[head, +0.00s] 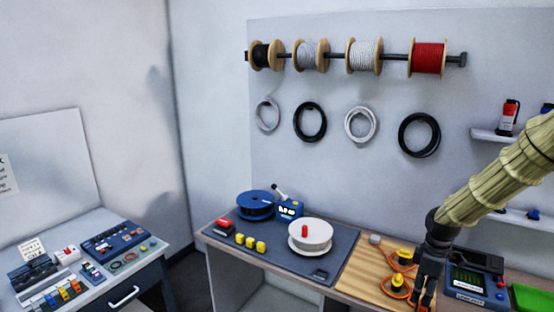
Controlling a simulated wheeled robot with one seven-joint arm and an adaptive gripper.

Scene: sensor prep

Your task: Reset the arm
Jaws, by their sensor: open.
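My arm comes in from the right in a pale yellow-green ribbed sleeve. It ends in my dark gripper (425,285), which points down at the bottom right. The gripper is open, in front of a wooden board and beside an instrument with a green screen (468,278). Yellow-topped sensors (403,255) with orange cable stand on the wooden board (362,275), just left of the gripper. I see nothing held between the fingers, though the fingertips are small and near the bottom edge.
A grey mat (270,245) holds a blue spool (256,206), a white spool (311,234) and small yellow blocks. A side table (140,243) stands at the left. Wire spools (428,58) and cable coils (419,135) hang on the back wall. A shelf (492,135) is behind my arm.

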